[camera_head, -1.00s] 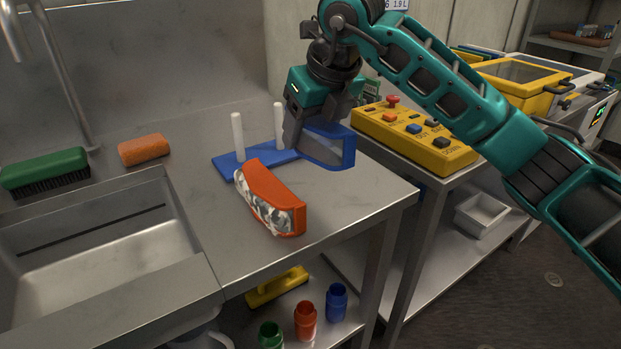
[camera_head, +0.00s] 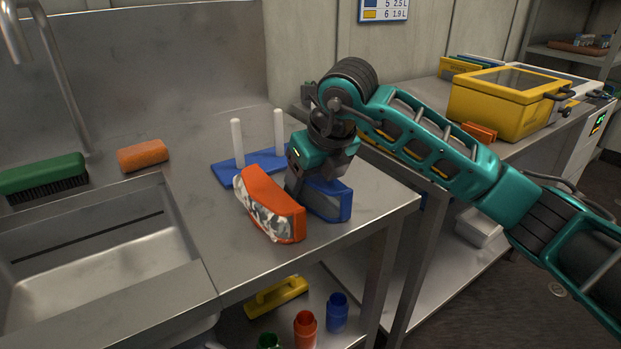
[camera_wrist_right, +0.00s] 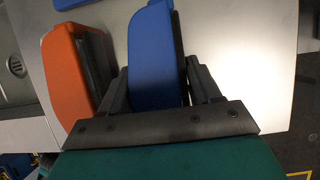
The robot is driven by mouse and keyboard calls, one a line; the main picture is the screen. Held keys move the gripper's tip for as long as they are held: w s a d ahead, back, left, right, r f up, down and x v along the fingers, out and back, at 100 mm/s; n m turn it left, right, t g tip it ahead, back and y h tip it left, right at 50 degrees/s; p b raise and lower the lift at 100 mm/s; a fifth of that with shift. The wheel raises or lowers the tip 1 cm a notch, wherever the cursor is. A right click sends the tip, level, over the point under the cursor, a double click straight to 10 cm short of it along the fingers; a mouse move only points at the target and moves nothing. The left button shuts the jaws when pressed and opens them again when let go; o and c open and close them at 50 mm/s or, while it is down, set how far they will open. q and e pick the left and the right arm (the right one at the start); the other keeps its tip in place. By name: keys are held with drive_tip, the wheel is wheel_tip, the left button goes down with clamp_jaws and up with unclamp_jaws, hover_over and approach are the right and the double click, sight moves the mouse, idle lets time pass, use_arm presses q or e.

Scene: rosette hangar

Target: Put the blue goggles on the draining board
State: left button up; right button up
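The blue goggles (camera_head: 328,200) are between the fingers of my right gripper (camera_head: 300,188), just right of the orange goggles (camera_head: 272,206). In the right wrist view the fingers of my right gripper (camera_wrist_right: 160,85) flank the blue goggles (camera_wrist_right: 150,60) and appear closed on them. The orange goggles (camera_wrist_right: 65,75) lie close by on the left there. The steel draining board (camera_head: 225,235) extends right of the sink. The blue goggles are at or just above its right part; contact underneath is hidden. My left gripper is not in view.
A blue plate (camera_head: 228,176) with two white pegs stands behind the goggles. An orange sponge (camera_head: 143,155) and a green brush (camera_head: 42,176) lie behind the sink (camera_head: 110,270). The steel front right corner is clear.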

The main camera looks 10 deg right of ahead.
drive_tip(key=o, duration=0.4)
drive_tip(key=shift+r, duration=0.15)
drive_tip(key=p+v, duration=0.1)
drive_tip(key=v, duration=1.1)
drive_tip(key=shift+p, duration=0.35)
